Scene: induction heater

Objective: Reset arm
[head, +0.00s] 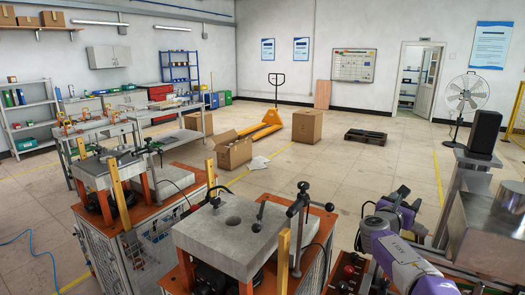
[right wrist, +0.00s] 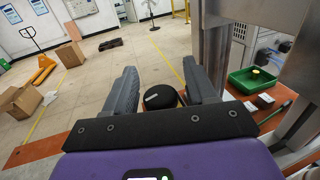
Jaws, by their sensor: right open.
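My right arm comes in at the lower right of the head view, with purple and grey links. Its gripper (head: 408,200) is raised near the right end of the heater benches. In the right wrist view the two dark fingers of this gripper (right wrist: 161,70) stand wide apart. A dark rounded object (right wrist: 160,97) shows between them, and I cannot tell how far beyond it is. Nothing is seen held. My left gripper is not in view. The near induction heater (head: 190,232) has a grey slab top with a round hole and black clamp handles.
A second heater station (head: 100,172) stands at the left. A metal column with a black box (head: 485,130) is close at the right. A green tray (right wrist: 252,80) lies right of the fingers in the wrist view. Open floor with cardboard boxes (head: 307,126) and a dark pallet (head: 365,136) lies beyond.

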